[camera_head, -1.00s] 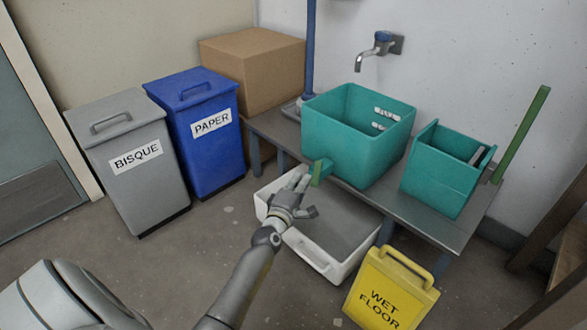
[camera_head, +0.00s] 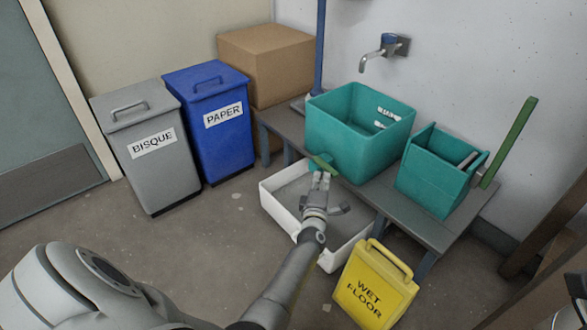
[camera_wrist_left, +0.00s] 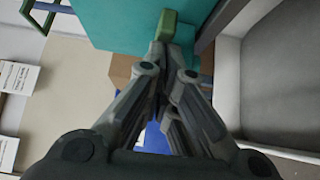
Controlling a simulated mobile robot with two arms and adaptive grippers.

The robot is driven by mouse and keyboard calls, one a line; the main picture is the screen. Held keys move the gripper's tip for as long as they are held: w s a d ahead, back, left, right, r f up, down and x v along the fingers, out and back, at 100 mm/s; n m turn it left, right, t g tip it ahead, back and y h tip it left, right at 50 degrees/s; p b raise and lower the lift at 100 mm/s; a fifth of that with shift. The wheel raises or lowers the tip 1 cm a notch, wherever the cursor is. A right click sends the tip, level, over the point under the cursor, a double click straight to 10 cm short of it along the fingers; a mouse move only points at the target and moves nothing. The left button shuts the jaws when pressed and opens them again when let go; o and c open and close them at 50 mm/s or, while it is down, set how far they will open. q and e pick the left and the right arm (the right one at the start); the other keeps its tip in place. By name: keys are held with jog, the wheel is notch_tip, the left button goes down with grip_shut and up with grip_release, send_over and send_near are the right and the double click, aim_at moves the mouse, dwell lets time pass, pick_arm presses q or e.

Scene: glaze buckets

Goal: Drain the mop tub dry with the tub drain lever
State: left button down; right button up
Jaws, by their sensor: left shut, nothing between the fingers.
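The mop tub (camera_head: 345,140) is a teal box on the bench, with slots high in its far wall. Its floor is hidden, so I cannot tell whether water is in it. The green drain lever (camera_head: 323,164) is on the tub's lower front, lying slantwise across the outlet. My left gripper (camera_head: 321,178) is shut and empty, its fingertips right at the lever. In the left wrist view the lever's green end (camera_wrist_left: 168,24) is just beyond the fingertips; I cannot tell whether they touch. My right gripper is not in view.
A white catch basin (camera_head: 283,208) with a grey inside lies below the tub. A smaller teal bucket (camera_head: 432,185) with a green handle stands on the bench (camera_head: 370,193) at right. A yellow wet-floor sign (camera_head: 372,290) stands in front. BISQUE and PAPER bins stand left.

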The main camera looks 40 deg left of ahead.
pick_arm(q)
jog(key=shift+w+d+r, duration=0.1)
jog(key=shift+w+d, duration=0.25)
jog(key=shift+d, duration=0.05)
jog(key=shift+w+d, duration=0.1)
dwell(0.3)
